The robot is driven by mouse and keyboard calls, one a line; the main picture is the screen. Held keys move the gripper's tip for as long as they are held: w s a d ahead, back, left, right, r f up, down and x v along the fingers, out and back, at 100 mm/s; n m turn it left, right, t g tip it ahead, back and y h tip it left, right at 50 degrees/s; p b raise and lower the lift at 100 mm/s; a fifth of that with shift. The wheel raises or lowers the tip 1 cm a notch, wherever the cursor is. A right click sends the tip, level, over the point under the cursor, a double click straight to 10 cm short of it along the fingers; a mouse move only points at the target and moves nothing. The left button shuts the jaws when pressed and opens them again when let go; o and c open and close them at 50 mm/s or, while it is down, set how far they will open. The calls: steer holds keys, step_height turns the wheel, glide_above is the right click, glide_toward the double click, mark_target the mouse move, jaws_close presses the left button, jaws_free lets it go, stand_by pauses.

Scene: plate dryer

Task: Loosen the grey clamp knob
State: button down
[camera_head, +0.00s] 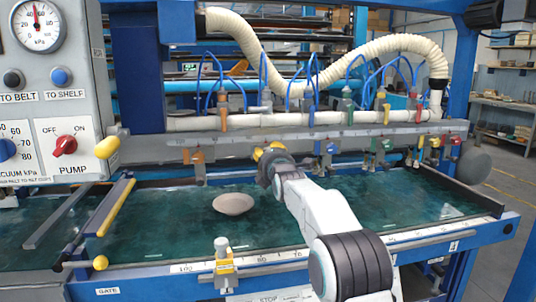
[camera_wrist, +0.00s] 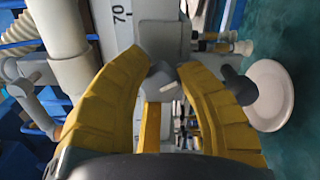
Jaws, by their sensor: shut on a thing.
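My gripper (camera_head: 268,151) is at the horizontal rail behind the green belt, between an orange clamp on its left and a blue one on its right. In the wrist view its yellow fingers (camera_wrist: 161,62) are closed in on a grey clamp knob (camera_wrist: 162,76), which sits between the fingertips. In the head view the knob is hidden behind my gripper. How far the knob is turned cannot be told.
An orange clamp (camera_head: 197,157) and a blue clamp (camera_head: 325,148) hang on the rail. A dark grey lever-like part (camera_wrist: 239,86) is just outside the right finger.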

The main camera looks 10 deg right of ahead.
steer(key=shift+r, duration=0.2)
steer(key=c, duration=1.3)
jaws_free()
steer(key=shift+c, duration=0.2)
steer(key=o, duration=0.5)
steer(key=shift+f, duration=0.2)
steer(key=shift+s, duration=0.1)
steer(key=s, duration=1.1)
steer(key=shift+s, duration=0.35)
